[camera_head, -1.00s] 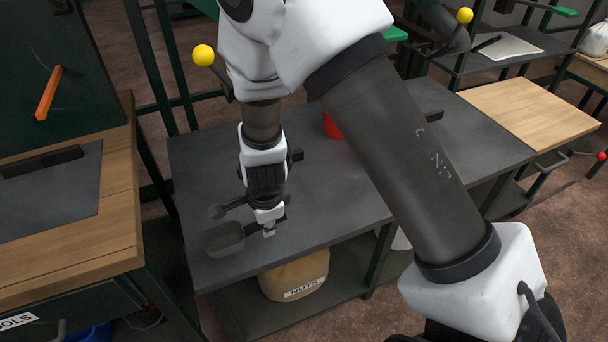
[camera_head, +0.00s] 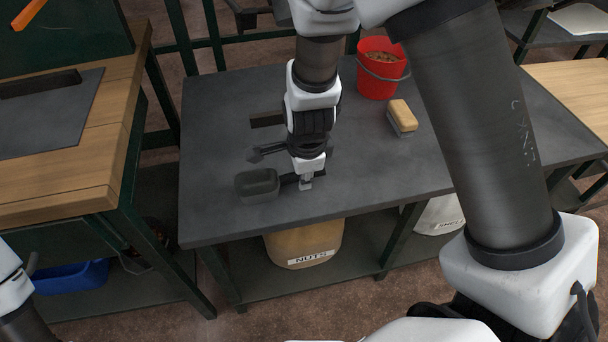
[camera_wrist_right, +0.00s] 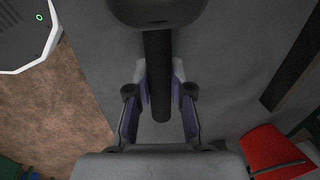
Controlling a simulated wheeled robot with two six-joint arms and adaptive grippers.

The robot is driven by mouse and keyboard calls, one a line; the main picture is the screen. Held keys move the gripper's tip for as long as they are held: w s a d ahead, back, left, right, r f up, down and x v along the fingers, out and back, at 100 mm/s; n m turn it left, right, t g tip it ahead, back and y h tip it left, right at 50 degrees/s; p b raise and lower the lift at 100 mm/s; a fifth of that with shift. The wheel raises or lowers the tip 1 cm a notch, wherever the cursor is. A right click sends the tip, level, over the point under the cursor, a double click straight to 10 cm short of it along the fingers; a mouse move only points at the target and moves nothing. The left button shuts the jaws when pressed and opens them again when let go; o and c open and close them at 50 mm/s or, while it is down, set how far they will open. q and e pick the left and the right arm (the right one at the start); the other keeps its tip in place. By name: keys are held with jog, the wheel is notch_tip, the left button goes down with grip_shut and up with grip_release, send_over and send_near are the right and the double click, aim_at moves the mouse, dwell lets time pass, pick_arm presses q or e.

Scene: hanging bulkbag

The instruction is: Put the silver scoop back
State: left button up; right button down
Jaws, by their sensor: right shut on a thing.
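The scoop (camera_head: 257,186) is dark grey, with a rounded rectangular bowl and a dark handle. My right gripper (camera_head: 303,181) is shut on its handle, over the front left part of the dark grey table (camera_head: 225,115). In the right wrist view the dark handle (camera_wrist_right: 157,65) runs between the two fingers, and part of the bowl (camera_wrist_right: 155,10) shows at the top edge. I cannot tell whether the scoop touches the table. My left gripper is out of view; only part of my left arm shows at the lower left.
A red bucket (camera_head: 377,78) and a yellow-topped brush (camera_head: 402,115) stand right of my right gripper. A dark bar (camera_head: 267,119) lies behind it. A wooden bench (camera_head: 75,170) stands at the left.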

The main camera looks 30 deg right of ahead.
jog(key=c, duration=1)
grip_release()
jog(key=shift+f, duration=0.15)
jog(key=shift+c, duration=0.2)
jog(key=shift+r, duration=0.3)
notch_tip(320, 180, up, 12)
jog(key=s+p, duration=0.2)
jog(key=p, duration=0.3)
jog(key=shift+a+f+p, duration=0.25)
jog(key=shift+a+p, duration=0.05)
jog(key=shift+a, duration=0.1)
